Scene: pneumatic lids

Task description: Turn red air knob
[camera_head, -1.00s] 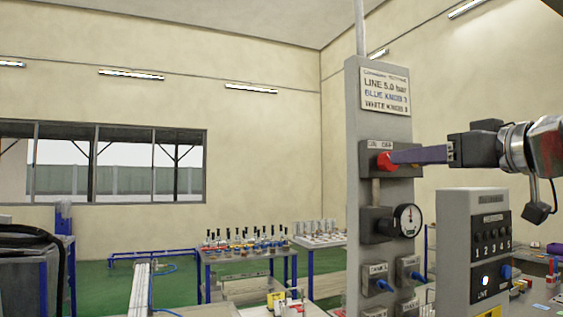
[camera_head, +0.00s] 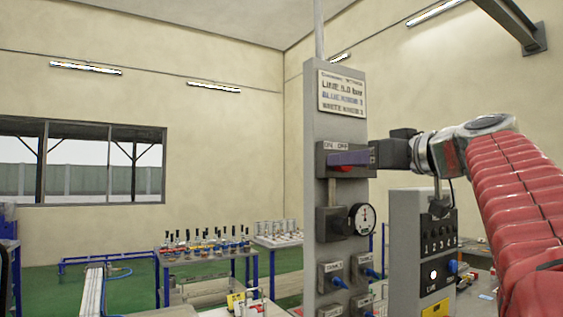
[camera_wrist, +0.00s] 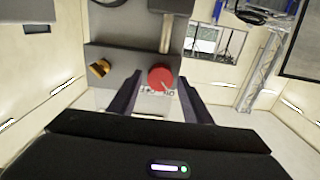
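The red air knob (camera_head: 345,169) sits on a grey valve block on the tall grey panel post (camera_head: 325,110), under ON/OFF lettering. In the head view a purple finger of my gripper (camera_head: 331,158) lies across the knob and hides its upper part. In the wrist view the round red knob (camera_wrist: 160,76) is between the two fingertips of my gripper (camera_wrist: 161,79). I cannot see the knob's turn angle clearly.
A pressure gauge (camera_head: 361,218) sticks out below the knob. Several blue knobs, including a lower one (camera_head: 335,281), sit further down. A grey control box (camera_head: 405,222) stands close under my arm. A brass fitting (camera_wrist: 99,68) is beside the knob in the wrist view.

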